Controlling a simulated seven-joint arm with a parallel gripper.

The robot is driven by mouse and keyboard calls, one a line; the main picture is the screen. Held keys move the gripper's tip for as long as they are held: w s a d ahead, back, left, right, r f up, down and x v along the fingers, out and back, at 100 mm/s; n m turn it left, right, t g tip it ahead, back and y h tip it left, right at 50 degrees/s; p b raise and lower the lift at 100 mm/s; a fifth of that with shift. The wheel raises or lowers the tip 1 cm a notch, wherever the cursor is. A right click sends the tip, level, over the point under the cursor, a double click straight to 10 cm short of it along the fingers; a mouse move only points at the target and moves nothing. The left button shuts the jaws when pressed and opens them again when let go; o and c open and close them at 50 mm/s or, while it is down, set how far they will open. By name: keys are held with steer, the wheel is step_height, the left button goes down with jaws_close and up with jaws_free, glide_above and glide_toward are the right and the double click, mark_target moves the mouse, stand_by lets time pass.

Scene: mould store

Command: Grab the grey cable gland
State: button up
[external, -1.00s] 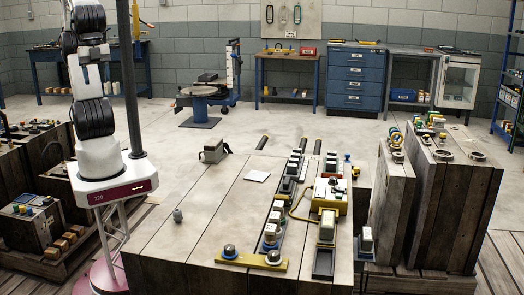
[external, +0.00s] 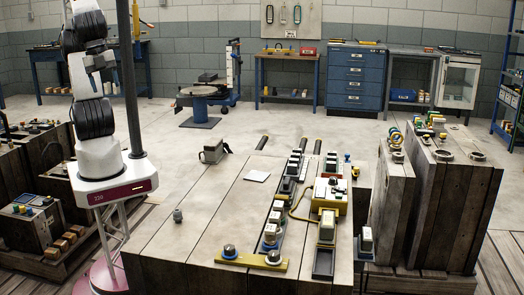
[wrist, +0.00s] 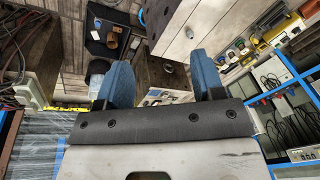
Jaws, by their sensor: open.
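A small grey fitting, which looks like the grey cable gland (external: 178,215), stands alone near the left edge of the big wooden block's top (external: 210,208) in the external view. In the wrist view a small dark spot (wrist: 189,32) shows on a pale block top; I cannot tell if it is the gland. My gripper (wrist: 163,78) has two blue fingers spread wide apart with nothing between them. It is far from the gland, up by my arm on the left in the external view, where its fingers are hard to make out.
On the block, a white pad (external: 257,176) and a grey clamp-like item (external: 213,151) lie beyond the gland. A yellow bar (external: 240,260) with round fittings lies at the front; rails with several modules and a yellow control box (external: 330,194) fill the right. The space around the gland is clear.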

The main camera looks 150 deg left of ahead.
steer(key=w+a+f+m+y, duration=0.95)
steer(key=w+f+m, duration=0.25)
steer(key=w+f, duration=0.2)
steer(key=m+t+h, duration=0.2)
steer(key=m+t, duration=0.6)
steer(key=m, duration=0.6)
glide_toward(178, 210)
steer(key=shift+y+x, duration=0.25)
steer(key=shift+x, duration=0.8)
steer(key=shift+w+d, duration=0.1)
steer(key=shift+d, duration=0.1)
steer(key=shift+x, duration=1.3)
steer(key=shift+g, duration=0.3)
